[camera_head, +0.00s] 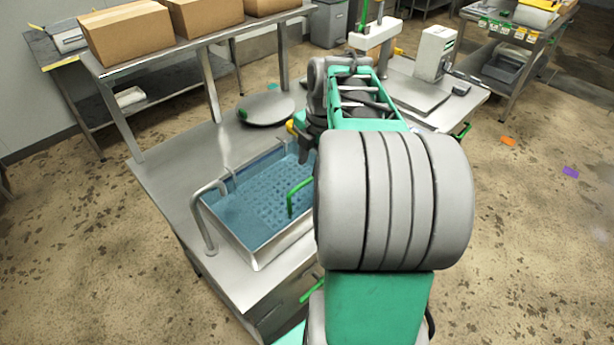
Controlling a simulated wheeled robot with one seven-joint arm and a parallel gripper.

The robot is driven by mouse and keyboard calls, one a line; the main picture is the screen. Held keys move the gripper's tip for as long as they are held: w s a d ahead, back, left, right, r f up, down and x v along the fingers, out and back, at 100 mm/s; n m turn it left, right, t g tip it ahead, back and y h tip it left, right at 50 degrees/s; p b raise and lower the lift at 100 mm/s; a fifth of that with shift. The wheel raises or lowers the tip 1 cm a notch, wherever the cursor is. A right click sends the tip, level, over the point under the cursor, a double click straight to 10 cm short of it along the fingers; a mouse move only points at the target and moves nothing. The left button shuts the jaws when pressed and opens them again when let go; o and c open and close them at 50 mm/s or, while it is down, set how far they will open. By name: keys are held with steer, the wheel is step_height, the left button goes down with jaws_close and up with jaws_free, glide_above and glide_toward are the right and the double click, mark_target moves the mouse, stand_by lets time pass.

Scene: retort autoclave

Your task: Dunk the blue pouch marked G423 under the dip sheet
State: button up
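A steel basin (255,262) of blue water is set in the bench. A perforated sheet (262,197), apparently the dip sheet, shows through the water, with a green handle (299,194) standing up at its right side. My gripper (304,155) is a small dark shape above the basin's far right edge, mostly hidden by my arm. I cannot see whether its fingers are open or hold anything. I cannot make out a blue pouch or the mark G423. My arm hides the right end of the basin.
A round grey lid (266,108) with a green knob lies on the bench behind the basin. A curved tap (206,215) rises at the basin's left. Cardboard boxes (126,32) stand on the shelf above. A white scale (434,52) stands on the right. The left bench top is clear.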

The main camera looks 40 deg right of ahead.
mark_target(306, 181)
steer(key=f, duration=0.3)
steer(key=w+f+p, duration=0.1)
steer(key=f, duration=0.1)
steer(key=shift+w+a+f, duration=0.1)
steer(key=shift+a+f, duration=0.05)
steer(key=shift+f, duration=0.25)
steer(key=shift+c, duration=0.5)
jaws_close()
stand_by(0.5)
